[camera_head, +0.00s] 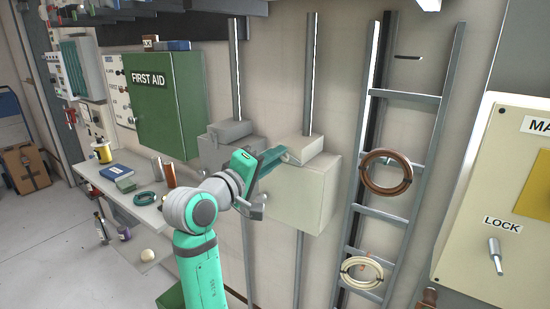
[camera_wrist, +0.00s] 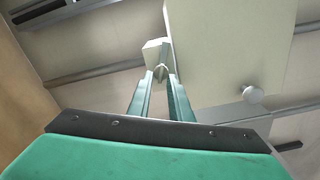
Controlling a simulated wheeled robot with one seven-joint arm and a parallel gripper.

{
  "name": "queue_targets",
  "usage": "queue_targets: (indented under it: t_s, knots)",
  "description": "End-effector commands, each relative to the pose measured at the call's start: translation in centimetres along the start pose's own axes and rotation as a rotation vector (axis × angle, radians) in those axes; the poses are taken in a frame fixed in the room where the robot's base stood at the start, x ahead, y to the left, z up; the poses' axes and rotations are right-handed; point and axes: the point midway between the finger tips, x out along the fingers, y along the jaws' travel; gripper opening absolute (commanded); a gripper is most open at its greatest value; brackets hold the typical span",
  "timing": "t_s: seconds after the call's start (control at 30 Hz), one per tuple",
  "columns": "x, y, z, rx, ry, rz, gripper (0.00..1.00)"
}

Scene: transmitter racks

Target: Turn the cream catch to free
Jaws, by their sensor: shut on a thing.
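My gripper (camera_head: 284,153) reaches to the wall-mounted cream box (camera_head: 298,197). Its green fingers end at the box's upper left, beside a smaller cream block on top. In the wrist view my gripper (camera_wrist: 160,78) has its fingers closing in on a small pale piece, which I take to be the cream catch (camera_wrist: 154,50). It stands at the edge of a large cream panel. The fingertips are shut on it. The fingers cover part of it, and its turn angle is hard to read. In the head view the catch is not clearly visible behind my gripper.
A grey box (camera_head: 222,150) hangs just left of the cream box. A green first aid cabinet (camera_head: 168,104) and a shelf with small items are further left. A ladder (camera_head: 408,155) with coiled cables stands to the right. A round knob (camera_wrist: 253,95) shows in the wrist view.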

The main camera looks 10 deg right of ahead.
Motion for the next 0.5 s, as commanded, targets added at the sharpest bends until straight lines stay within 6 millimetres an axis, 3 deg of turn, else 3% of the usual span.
queue_targets:
  t_s: [0.5]
  knots:
    - [-0.02,-0.54,0.06,-0.331,0.000,-0.004,0.00]
